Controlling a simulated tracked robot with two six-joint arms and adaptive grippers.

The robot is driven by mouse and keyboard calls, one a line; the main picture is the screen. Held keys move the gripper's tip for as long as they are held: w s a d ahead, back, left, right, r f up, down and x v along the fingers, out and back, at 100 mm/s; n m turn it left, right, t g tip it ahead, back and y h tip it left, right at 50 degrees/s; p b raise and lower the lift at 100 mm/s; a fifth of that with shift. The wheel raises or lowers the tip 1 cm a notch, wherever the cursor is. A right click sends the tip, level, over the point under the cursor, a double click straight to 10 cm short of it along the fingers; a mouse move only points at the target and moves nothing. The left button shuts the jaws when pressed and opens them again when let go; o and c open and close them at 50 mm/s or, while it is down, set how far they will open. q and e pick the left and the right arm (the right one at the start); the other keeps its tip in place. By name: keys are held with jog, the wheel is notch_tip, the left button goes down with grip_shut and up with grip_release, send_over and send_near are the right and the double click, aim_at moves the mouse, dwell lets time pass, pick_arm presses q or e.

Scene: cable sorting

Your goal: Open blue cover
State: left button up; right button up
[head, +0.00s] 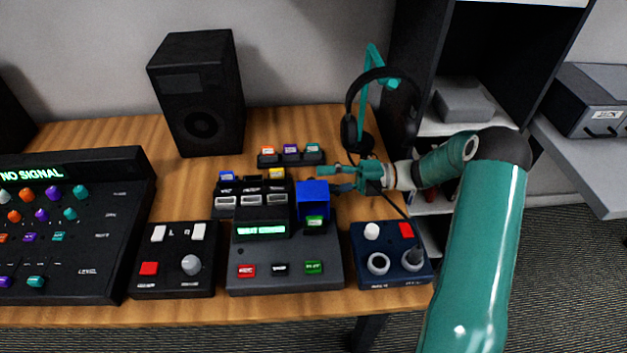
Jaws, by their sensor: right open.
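The blue cover (313,196) stands upright at the right side of the middle dark console (285,270). A green button (314,222) shows just below and in front of it. My right gripper (335,180) is open, its fingers pointing left, right beside the cover's right edge. I cannot tell whether a finger touches the cover. Nothing shows between its fingers. My left gripper is not in view.
A mixer panel (60,225) and a small switch box (174,262) lie to the left. A navy knob box (390,255) sits front right. A speaker (199,95) and headphones on a teal stand (372,95) stand behind. Wooden tabletop (120,135) is bare at the back left.

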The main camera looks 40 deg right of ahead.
jog(key=shift+x, duration=1.35)
jog(key=shift+c, duration=0.4)
grip_shut()
